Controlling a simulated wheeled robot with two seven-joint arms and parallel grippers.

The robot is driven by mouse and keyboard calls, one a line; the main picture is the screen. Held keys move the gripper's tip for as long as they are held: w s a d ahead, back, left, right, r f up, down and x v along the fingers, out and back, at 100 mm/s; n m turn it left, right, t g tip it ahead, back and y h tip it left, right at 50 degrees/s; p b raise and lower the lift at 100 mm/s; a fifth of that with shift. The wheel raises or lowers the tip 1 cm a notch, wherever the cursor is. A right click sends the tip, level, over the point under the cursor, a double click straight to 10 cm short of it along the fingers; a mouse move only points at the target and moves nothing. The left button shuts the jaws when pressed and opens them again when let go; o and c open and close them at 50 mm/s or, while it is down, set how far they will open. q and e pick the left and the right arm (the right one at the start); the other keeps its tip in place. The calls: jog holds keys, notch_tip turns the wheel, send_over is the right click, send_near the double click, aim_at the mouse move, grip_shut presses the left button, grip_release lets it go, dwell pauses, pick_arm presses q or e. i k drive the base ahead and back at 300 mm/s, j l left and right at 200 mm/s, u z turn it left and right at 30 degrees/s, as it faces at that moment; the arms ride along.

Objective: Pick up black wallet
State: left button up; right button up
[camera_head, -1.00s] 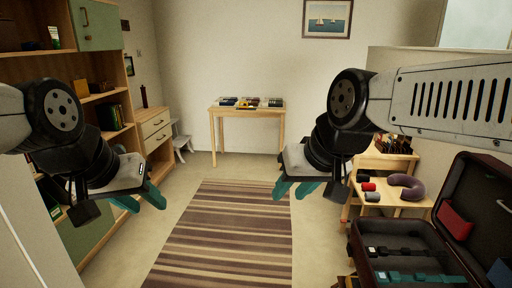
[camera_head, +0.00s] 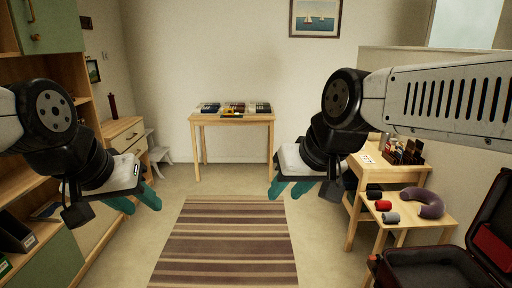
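I cannot pick out the black wallet for certain. Several small dark items lie on the wooden table (camera_head: 232,118) at the back wall, too small to tell apart. Another small dark item (camera_head: 374,191) lies on the low wooden stand at the right, beside a red one and a grey one. My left gripper (camera_head: 146,209) has its teal fingers apart and is empty, held in the air at the left. My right gripper (camera_head: 283,196) is also open and empty, in the air right of centre. Both are well short of the back table.
An open dark suitcase (camera_head: 422,257) is at the lower right. A neck pillow (camera_head: 427,204) lies on the low stand (camera_head: 405,222). Shelves and a green cabinet (camera_head: 52,262) line the left. A striped rug (camera_head: 225,245) lies on the clear floor ahead.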

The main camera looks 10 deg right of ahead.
aim_at(418, 149)
jog(key=i+z, duration=0.2)
jog(key=i, duration=0.8)
jog(key=i+z, duration=0.2)
jog(key=i, duration=0.75)
jog(key=i+z, duration=0.3)
jog(key=i, duration=0.15)
jog(key=i+z, duration=0.3)
jog(key=i, duration=0.15)
jog(key=i+j+z, duration=0.3)
jog(key=i, duration=0.15)
jog(key=i+j+z, duration=0.45)
jog(key=i+z, duration=0.2)
jog(key=i+j+z, duration=0.3)
jog(key=i, duration=0.2)
